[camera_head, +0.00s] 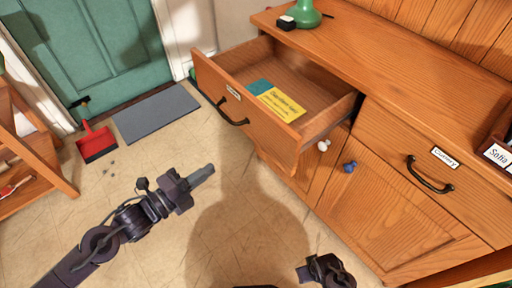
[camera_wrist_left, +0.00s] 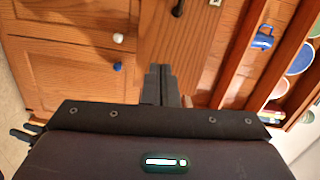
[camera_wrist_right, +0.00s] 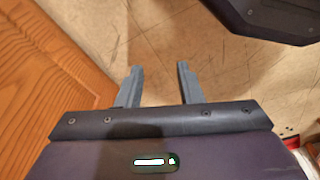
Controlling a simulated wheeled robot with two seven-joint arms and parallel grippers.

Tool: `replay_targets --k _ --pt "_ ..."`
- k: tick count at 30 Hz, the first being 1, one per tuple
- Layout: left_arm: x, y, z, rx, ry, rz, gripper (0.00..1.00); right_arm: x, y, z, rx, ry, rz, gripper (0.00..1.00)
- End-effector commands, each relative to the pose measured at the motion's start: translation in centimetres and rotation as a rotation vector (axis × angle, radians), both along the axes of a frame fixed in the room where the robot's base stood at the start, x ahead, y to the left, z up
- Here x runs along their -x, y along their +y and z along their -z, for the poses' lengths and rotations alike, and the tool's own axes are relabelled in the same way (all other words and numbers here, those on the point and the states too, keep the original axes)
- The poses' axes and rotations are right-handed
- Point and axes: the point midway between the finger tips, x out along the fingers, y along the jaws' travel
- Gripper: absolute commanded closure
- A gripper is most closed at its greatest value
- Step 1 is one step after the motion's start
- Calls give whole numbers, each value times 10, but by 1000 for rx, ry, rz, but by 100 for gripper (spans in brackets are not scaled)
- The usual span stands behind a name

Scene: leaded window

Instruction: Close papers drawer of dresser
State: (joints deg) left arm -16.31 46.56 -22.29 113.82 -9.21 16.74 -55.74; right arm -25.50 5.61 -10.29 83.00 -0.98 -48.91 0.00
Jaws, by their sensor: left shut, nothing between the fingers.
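The wooden dresser (camera_head: 400,75) stands at the right in the head view. Its left drawer (camera_head: 255,122) is pulled well out, with a dark handle (camera_head: 232,112) and a small label too small to read. A yellow paper card (camera_head: 282,104) and a teal one (camera_head: 260,87) lie inside it. My left gripper (camera_head: 208,170) is shut and empty, in front of and below the drawer front, apart from it. Its closed fingers also show in the left wrist view (camera_wrist_left: 160,72). My right gripper (camera_wrist_right: 158,70) is open and empty over the floor in the right wrist view.
The right drawer (camera_head: 400,160) is closed; doors with a white knob (camera_head: 324,145) and a blue knob (camera_head: 349,167) sit below. A green lamp base (camera_head: 304,14) stands on top. A grey mat (camera_head: 157,112) and red dustpan (camera_head: 95,140) lie left. Floor before the dresser is clear.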

Motion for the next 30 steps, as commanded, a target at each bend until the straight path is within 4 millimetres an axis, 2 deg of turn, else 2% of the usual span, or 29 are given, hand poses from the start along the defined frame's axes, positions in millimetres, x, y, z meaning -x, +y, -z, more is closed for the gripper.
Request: replay_targets --k 3,7,11,21,25,30 --pt "14 -17 -18 -10 -78 69 100 -4 1 -3 0 -1 -1 67" --pt "13 -25 -24 -8 -97 81 100 -6 2 -6 -1 -1 -1 67" --pt "0 -41 -26 -5 -99 80 100 -6 2 -8 -1 -2 -2 67" --pt "-42 -100 -25 -5 -94 79 100 -7 2 -9 -2 -1 -2 67" --pt "-54 -117 -25 -6 -92 79 100 -6 2 -8 -2 -1 -2 67" --pt "-64 -129 -24 -8 -92 78 100 -6 2 -7 -1 -2 -2 67"
